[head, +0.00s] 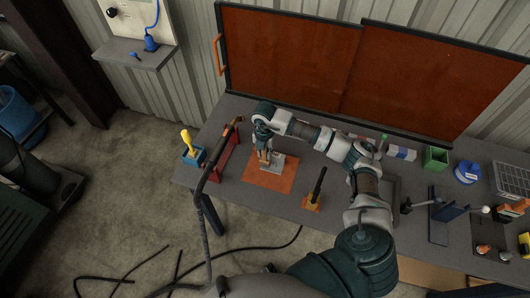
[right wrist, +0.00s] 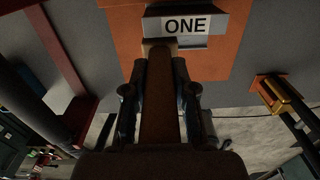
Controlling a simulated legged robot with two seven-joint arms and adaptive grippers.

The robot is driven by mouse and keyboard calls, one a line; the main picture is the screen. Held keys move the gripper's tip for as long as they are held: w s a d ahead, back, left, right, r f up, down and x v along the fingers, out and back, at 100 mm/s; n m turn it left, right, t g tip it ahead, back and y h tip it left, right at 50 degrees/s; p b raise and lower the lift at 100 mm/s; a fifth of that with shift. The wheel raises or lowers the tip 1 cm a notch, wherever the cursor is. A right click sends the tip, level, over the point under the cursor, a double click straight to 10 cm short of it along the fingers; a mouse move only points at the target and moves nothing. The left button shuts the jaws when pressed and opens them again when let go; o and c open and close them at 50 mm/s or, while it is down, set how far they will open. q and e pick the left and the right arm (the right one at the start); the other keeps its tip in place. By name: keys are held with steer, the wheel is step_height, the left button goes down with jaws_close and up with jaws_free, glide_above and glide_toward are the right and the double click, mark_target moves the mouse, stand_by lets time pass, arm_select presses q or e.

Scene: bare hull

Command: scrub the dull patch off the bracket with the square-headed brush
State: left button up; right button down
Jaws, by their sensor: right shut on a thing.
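The grey bracket (head: 274,163) lies on an orange mat (head: 258,181) on the bench. In the right wrist view the bracket (right wrist: 218,22) carries a white label reading "ONE". My right gripper (head: 264,152) is over the bracket's left part, shut on a brown-handled brush (right wrist: 160,95). The brush's tan end (right wrist: 158,44) overlaps the bracket's near edge beside the label; I cannot tell whether it touches. The handle and fingers hide part of the bracket, the head's shape is unclear, and I cannot make out the dull patch. My left gripper is not in view.
A black-handled tool (head: 318,185) stands in a yellow-orange holder right of the mat. A yellow-handled tool (head: 187,139) stands in a blue holder at left. A red stand (head: 227,153) and a dark hose are left of the mat. A green box (head: 435,158) is at right.

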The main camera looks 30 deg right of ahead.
step_height(320, 180, up, 8)
steer(key=p, duration=0.5)
steer(key=shift+f, duration=0.2)
